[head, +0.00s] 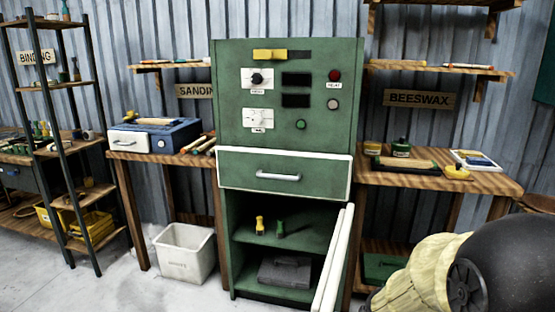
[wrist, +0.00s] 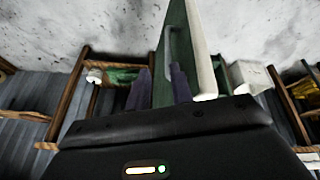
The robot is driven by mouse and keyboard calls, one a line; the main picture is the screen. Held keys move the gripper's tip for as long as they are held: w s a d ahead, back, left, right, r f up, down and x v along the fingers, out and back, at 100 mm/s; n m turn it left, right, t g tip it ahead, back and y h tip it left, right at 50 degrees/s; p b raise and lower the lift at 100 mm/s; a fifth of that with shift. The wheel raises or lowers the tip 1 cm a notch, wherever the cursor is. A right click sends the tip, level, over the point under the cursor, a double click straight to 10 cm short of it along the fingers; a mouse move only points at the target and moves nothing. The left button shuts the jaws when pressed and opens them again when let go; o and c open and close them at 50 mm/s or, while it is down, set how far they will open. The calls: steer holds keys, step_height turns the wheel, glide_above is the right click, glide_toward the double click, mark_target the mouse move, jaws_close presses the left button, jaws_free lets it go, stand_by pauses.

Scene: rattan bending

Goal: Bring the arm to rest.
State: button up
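My arm (head: 500,265) fills the lower right corner of the head view; its gripper is outside that view. In the wrist view, which looks upside down, my gripper (wrist: 159,86) shows two dark fingers spread apart. Green cabinet surface shows between and beyond them, and I see nothing clasped. The green cabinet (head: 285,110) stands in the middle of the head view. Its drawer (head: 240,172) has a white border and a silver handle (head: 278,175); a handle also shows past the fingers in the wrist view (wrist: 169,45).
A white bin (head: 184,252) stands on the floor at left. The right workbench (head: 480,182) holds several small items; the left bench (head: 130,157) holds a blue box (head: 160,135). A rack (head: 75,150) stands far left.

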steer(key=s+a+m+g, duration=0.1)
steer(key=s+a+g, duration=0.1)
steer(key=s+a, duration=0.45)
step_height(320, 180, up, 30)
steer(key=d+p, duration=0.2)
steer(key=p, duration=2.7)
steer(key=shift+s+d+f+y+p, duration=0.2)
steer(key=shift+y+p, duration=0.1)
steer(key=shift+y, duration=0.1)
steer(key=shift+w, duration=0.1)
steer(key=shift+d, duration=0.1)
steer(key=shift+s+a, duration=0.2)
steer(key=shift+a, duration=0.05)
